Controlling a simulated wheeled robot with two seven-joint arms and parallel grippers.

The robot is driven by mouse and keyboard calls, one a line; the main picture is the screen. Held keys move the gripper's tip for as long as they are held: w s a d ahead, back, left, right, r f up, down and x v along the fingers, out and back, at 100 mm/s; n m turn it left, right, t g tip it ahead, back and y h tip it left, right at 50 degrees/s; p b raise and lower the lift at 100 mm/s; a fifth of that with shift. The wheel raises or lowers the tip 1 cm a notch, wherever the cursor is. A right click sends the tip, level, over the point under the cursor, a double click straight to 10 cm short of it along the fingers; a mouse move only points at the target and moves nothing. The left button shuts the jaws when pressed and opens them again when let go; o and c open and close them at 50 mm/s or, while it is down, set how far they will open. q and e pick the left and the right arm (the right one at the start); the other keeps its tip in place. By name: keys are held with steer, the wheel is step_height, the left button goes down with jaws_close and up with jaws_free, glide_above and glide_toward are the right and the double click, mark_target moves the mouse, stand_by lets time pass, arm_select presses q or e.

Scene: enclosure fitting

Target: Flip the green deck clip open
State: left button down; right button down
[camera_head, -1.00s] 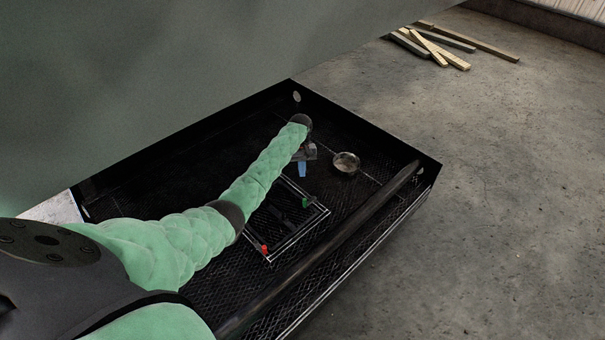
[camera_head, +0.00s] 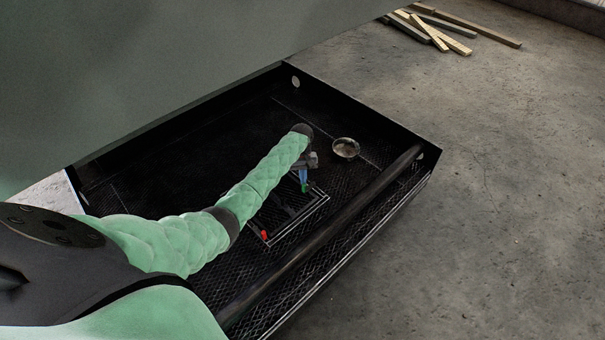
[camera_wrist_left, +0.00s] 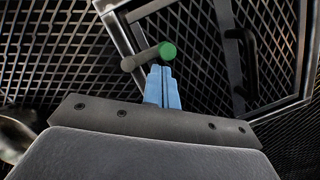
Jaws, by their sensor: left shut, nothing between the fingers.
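The green deck clip (camera_head: 305,187) sits at the far right corner of a framed hatch (camera_head: 318,207) in the mesh deck. In the left wrist view, the clip's round green end (camera_wrist_left: 167,51) sits on a grey bar just beyond the blue fingertips. My left gripper (camera_head: 303,176) is shut and empty, with its blue fingers pointing down at the clip. In the left wrist view its fingertips (camera_wrist_left: 161,72) are together, very close to the clip; I cannot tell whether they touch. My right gripper is not in view.
A red clip (camera_head: 264,235) is at the hatch's near corner. A round metal dish (camera_head: 345,148) lies on the deck right of my gripper. A dark rail (camera_head: 320,240) runs along the enclosure's right side. Wooden planks (camera_head: 435,32) lie on the floor beyond.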

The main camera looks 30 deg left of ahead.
arm_select(q)
steer(key=shift+s+d, duration=0.15)
steer(key=shift+s, duration=0.05)
steer(key=shift+r, duration=0.1)
